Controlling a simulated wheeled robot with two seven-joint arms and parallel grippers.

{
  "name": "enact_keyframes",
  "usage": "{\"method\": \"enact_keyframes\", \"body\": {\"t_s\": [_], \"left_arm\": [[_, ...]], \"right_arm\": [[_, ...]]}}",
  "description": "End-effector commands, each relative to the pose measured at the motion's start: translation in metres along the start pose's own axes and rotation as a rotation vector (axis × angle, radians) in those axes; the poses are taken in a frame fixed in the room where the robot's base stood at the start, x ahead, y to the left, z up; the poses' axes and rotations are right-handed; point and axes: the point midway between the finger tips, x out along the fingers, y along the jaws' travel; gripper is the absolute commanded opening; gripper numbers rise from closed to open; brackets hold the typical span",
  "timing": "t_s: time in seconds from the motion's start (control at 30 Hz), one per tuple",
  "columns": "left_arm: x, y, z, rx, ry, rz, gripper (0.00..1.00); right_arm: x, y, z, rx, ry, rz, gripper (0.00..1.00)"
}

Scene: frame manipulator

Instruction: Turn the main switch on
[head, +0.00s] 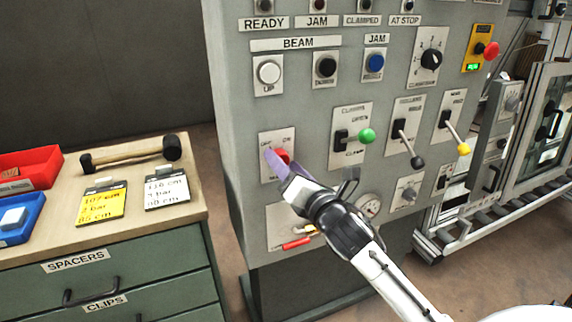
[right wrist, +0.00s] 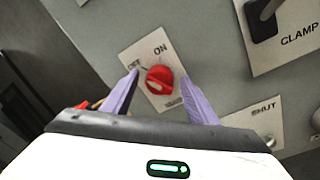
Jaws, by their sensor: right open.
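The main switch is a red rotary knob (head: 283,156) on a pale plate (head: 268,175) low on the left of the grey control panel. In the right wrist view the red knob (right wrist: 159,79) sits between the two purple fingers, below the label ON; the label to its left is partly covered by a finger. I cannot tell exactly which way the knob points. My right gripper (head: 276,164) is open, with its fingers (right wrist: 160,85) on either side of the knob; whether they touch it is unclear. My left gripper is not in view.
To the right of the switch are levers with a green ball (head: 367,136), a black ball (head: 417,162) and a yellow ball (head: 464,149). Below is a plate with a red-handled valve (head: 297,243). A bench (head: 130,220) with a hammer (head: 130,155) stands at left.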

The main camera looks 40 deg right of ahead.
Motion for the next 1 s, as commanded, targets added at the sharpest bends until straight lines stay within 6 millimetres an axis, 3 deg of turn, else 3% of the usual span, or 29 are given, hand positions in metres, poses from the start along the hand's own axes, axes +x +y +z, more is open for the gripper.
{"method": "enact_keyframes", "body": {"t_s": [0.17, 0.4, 0.73, 1.0], "left_arm": [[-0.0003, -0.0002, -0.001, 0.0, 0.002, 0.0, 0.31], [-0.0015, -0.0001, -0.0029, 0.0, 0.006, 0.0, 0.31], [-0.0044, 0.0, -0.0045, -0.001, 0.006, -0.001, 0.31], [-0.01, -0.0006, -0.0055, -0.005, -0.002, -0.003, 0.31]], "right_arm": [[0.0, 0.0, -0.0002, 0.0, 0.0, 0.0, 0.53], [-0.0003, -0.0002, -0.0002, 0.001, 0.0, 0.0, 0.14], [-0.0003, -0.0004, 0.0001, 0.039, -0.001, 0.0, 0.13], [-0.0003, -0.0008, 0.0008, 0.202, -0.008, 0.004, 0.13]]}}
